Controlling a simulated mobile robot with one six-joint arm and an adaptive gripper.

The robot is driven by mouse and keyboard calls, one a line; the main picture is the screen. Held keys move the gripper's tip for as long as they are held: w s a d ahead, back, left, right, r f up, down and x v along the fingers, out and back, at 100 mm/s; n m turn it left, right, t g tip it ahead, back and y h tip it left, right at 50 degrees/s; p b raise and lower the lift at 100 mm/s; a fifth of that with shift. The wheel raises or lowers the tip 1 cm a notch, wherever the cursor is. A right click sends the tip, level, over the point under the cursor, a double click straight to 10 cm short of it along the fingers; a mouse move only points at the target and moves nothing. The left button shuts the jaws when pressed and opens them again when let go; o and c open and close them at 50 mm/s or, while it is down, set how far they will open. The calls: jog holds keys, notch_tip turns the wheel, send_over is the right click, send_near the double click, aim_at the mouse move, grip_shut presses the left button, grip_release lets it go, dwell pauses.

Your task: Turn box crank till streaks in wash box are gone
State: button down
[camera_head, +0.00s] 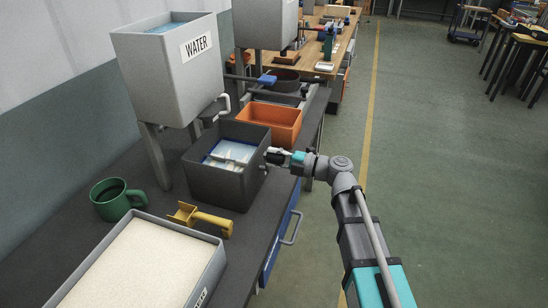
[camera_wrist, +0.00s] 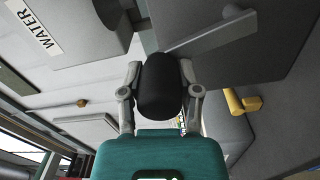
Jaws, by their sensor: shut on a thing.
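The dark grey wash box (camera_head: 213,187) stands on the bench in the head view. It holds bluish liquid with pale whitish streaks (camera_head: 234,151) across it. My gripper (camera_head: 274,156) is at the right side of the box, where the crank is. In the wrist view my gripper (camera_wrist: 159,72) has both fingers closed around a black rounded crank handle (camera_wrist: 158,92). A grey bar, seemingly the crank arm (camera_wrist: 212,35), runs to the right from the handle. In the head view my gripper mostly hides the crank.
A grey WATER tank (camera_head: 165,75) stands on legs behind the box. An orange bin (camera_head: 272,123) sits beyond it. A green mug (camera_head: 112,203), a yellow scoop (camera_head: 208,220) and a tray of white grains (camera_head: 140,262) are nearer.

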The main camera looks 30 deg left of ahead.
jog(key=shift+c, duration=1.5)
grip_release()
jog(key=shift+a, duration=0.25)
jog(key=shift+d, duration=0.25)
jog(key=w+d, duration=0.2)
jog(key=d, duration=0.9)
jog(key=shift+w+d, duration=0.2)
jog(key=shift+d, duration=0.05)
